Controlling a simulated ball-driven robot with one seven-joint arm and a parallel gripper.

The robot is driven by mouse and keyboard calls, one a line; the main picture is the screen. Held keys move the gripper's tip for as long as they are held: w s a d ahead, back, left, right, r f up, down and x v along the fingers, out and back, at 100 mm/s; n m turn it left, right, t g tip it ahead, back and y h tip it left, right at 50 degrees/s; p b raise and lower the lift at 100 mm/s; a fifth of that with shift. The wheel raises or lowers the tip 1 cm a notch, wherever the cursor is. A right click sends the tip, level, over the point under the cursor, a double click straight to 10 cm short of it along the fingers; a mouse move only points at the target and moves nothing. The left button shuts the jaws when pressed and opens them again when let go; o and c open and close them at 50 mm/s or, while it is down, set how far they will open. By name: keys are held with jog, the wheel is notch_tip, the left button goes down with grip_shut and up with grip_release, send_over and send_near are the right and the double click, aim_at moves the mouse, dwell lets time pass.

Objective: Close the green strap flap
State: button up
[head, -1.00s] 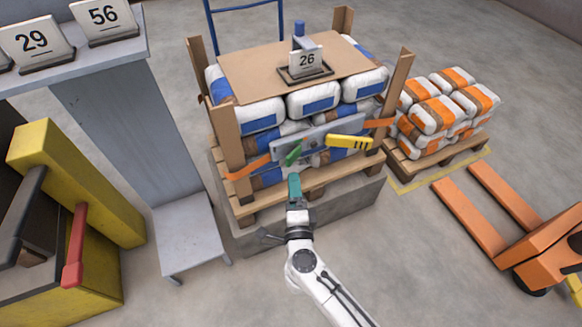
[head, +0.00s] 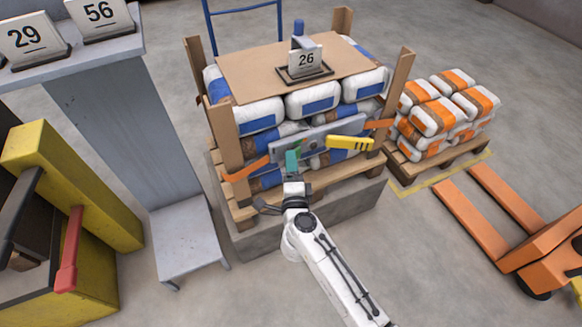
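The grey strap buckle plate (head: 275,153) sits across the front of the loaded pallet, with orange strap ends at both sides. My gripper (head: 292,160), with teal fingers, is up against the left part of this plate, where the green strap flap is. The gripper covers most of the green flap (head: 298,147), and only a little green shows at its upper edge. I cannot tell if they touch or how the flap is angled. The finger gap is too small to see. A yellow flap (head: 348,143) with black stripes sticks out on the plate's right side.
White and blue bags fill the pallet (head: 330,185) between wooden posts, with a 26 sign (head: 305,62) on top. A grey stand (head: 185,240) and a yellow machine (head: 85,255) are at left. Orange-marked bags (head: 440,112) and an orange pallet jack (head: 540,250) are at right.

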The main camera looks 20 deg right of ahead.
jog(key=c, duration=0.8)
jog(key=shift+w+a+f+m+g+h, duration=0.1)
jog(key=shift+w+a+m+g+h, duration=0.2)
jog(key=shift+m+g+h, duration=0.45)
jog(key=shift+w+a+m+g+h, duration=0.25)
jog(key=shift+m+h, duration=0.2)
jog(key=shift+h, duration=0.6)
jog(key=o, duration=1.1)
jog(key=shift+c, duration=0.2)
jog(key=p+v, duration=0.2)
jog(key=v, duration=0.8)
jog(key=shift+s+p, duration=0.35)
jog(key=shift+p, duration=0.05)
jog(key=shift+a, duration=0.1)
